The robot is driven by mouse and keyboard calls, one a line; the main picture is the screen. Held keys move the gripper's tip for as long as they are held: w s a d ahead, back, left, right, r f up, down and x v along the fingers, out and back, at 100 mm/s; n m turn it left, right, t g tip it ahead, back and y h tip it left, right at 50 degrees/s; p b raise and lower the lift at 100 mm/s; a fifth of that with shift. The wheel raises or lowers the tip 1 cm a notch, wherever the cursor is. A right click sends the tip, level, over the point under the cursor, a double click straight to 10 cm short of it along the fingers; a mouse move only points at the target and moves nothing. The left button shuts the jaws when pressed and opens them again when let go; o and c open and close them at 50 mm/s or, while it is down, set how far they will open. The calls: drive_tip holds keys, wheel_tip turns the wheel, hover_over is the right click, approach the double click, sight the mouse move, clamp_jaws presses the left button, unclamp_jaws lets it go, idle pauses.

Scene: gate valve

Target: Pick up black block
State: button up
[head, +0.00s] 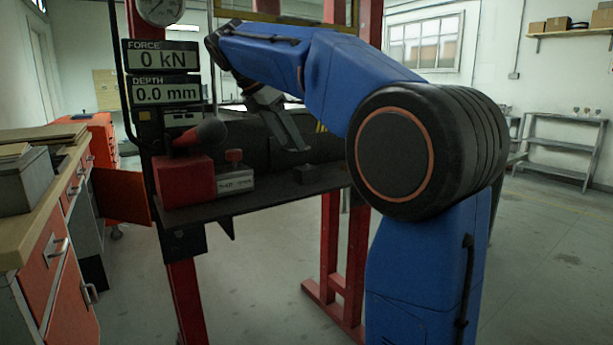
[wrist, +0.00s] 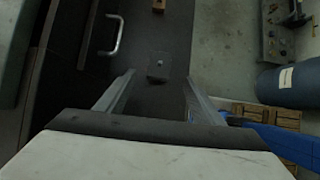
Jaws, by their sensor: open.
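The black block (head: 305,175) is small and dark and rests on the dark shelf (head: 270,191) of the red press frame. In the wrist view the black block (wrist: 158,66) shows a small light spot on its top and lies just beyond the fingertips, roughly centred between them. My gripper (wrist: 158,78) has its two fingers spread wide with nothing between them. In the head view my gripper (head: 292,147) points down above the shelf, above and slightly left of the block, apart from it. The far finger is hard to make out there.
A red box (head: 186,181) and a small labelled device (head: 234,178) sit on the shelf left of the block. A metal handle (wrist: 114,35) is left of the block in the wrist view. A wooden block (wrist: 158,5) lies farther off. Shelf around the block is clear.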

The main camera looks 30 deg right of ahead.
sight(307, 168)
drive_tip(key=x, duration=1.1)
drive_tip(key=shift+d+f, duration=0.1)
drive_tip(key=shift+f, duration=0.1)
drive_tip(key=shift+c, duration=0.5)
clamp_jaws()
